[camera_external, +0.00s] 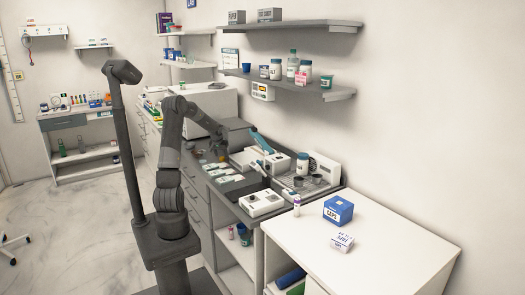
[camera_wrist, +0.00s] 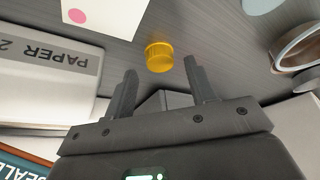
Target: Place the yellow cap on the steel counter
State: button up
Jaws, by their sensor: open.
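The yellow cap (camera_wrist: 159,57) is a short ribbed round piece on a grey streaked surface in the wrist view. My gripper (camera_wrist: 160,84) is open, its two dark fingers apart with nothing between them; the cap sits just beyond the fingertips, near the middle of the gap. In the external view my gripper (camera_external: 222,152) is low over the far part of the long grey counter (camera_external: 243,209). The cap is too small there to make out surely. I cannot tell from these frames which surface is steel.
A grey box marked PAPER (camera_wrist: 45,72) lies left of the cap, and a round open container (camera_wrist: 298,45) stands at right. White devices (camera_external: 262,203) crowd the counter. The white cabinet top (camera_external: 390,255) holds a blue box (camera_external: 338,210) and has free room.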

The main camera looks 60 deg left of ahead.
jog(key=v, duration=1)
jog(key=shift+d+r, duration=0.1)
jog(key=s+d+r+m, duration=0.2)
jog(key=d+r, duration=0.2)
jog(key=d, duration=0.8)
jog(key=s+d+r+m, duration=0.2)
jog(key=d+r, duration=0.2)
jog(key=d, duration=0.8)
jog(key=s+d+m+t+h, duration=0.2)
jog(key=s+d+m, duration=0.3)
jog(key=s+d, duration=1)
jog(key=shift+s+d+f+h, duration=0.2)
jog(key=shift+d+f+h, duration=0.2)
jog(key=shift+d+h, duration=0.35)
